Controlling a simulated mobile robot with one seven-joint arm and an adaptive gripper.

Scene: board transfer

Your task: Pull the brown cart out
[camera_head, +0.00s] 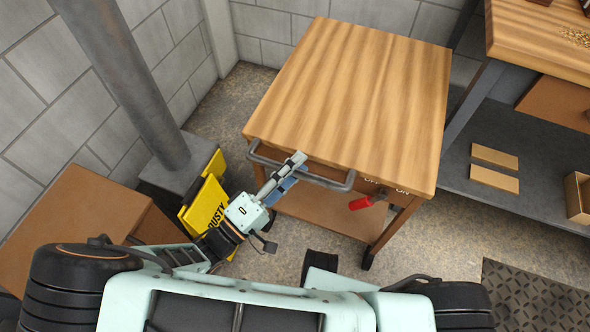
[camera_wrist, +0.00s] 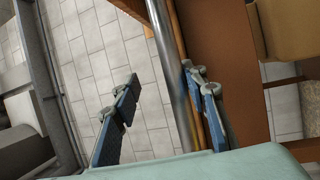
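The brown cart (camera_head: 355,90) has a striped wooden top and a lower shelf, and it stands near the grey block wall. A grey bar handle (camera_head: 325,183) runs along its front edge. My gripper (camera_head: 287,172) is at the handle, toward the left half of the bar. In the wrist view the handle (camera_wrist: 160,35) passes between the two fingers of my gripper (camera_wrist: 160,90). The fingers are apart, and the bar runs close to the right one. Whether that finger touches the bar is unclear.
A red-handled lever (camera_head: 362,202) with OFF and ON marks sits on the cart's front right. A yellow sign (camera_head: 205,200) and a grey post (camera_head: 125,80) are to the left. A workbench (camera_head: 535,40) stands to the right. Some floor (camera_head: 425,245) is clear at front right.

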